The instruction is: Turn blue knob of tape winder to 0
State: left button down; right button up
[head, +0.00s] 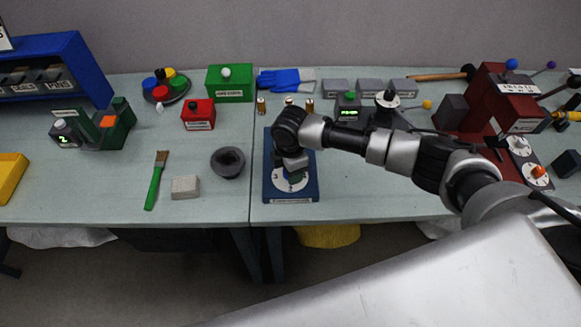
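A blue board (269,189) with a white round dial (286,184) lies at the middle of the bench. A "3" shows on the dial; the label on its front edge is too small to read. My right arm reaches in from the right, and its gripper (292,166) points down right over the dial. The gripper hides the dial's middle and any knob there. A small dark green part (296,179) shows just below the gripper; I cannot tell whether it is held. Whether the fingers are closed is not clear. My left gripper is not in view.
A dark bowl (228,162), a grey block (185,187) and a green-handled brush (156,181) lie to the left. A red machine (489,97) with dials and an orange knob (538,171) stands at the right. Small boxes line the back. The bench right of the board is clear.

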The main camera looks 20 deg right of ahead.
jog(key=shift+r+m+p, duration=0.2)
jog(key=shift+m+p, duration=0.9)
jog(key=shift+p, duration=0.15)
jog(key=shift+f+m+p, duration=0.1)
jog(key=shift+m+p, duration=0.25)
jog(key=shift+m, duration=0.35)
jog(key=shift+m+p, duration=1.05)
jog(key=shift+m, duration=0.05)
jog(key=shift+m+p, duration=0.35)
jog(key=shift+m, duration=0.35)
jog(key=m+p, duration=0.2)
jog(key=shift+s+m, duration=0.1)
jog(key=shift+m, duration=0.2)
jog(key=shift+m+p, duration=0.35)
jog(key=shift+m, duration=0.35)
jog(key=shift+a+m+p, duration=0.1)
jog(key=shift+m+p, duration=0.65)
jog(key=shift+m, duration=0.75)
jog(key=shift+m+p, duration=0.4)
jog(key=shift+m, duration=0.3)
jog(key=m, duration=0.2)
jog(key=shift+f+m, duration=0.1)
jog(key=shift+m, duration=0.3)
jog(key=c, duration=0.8)
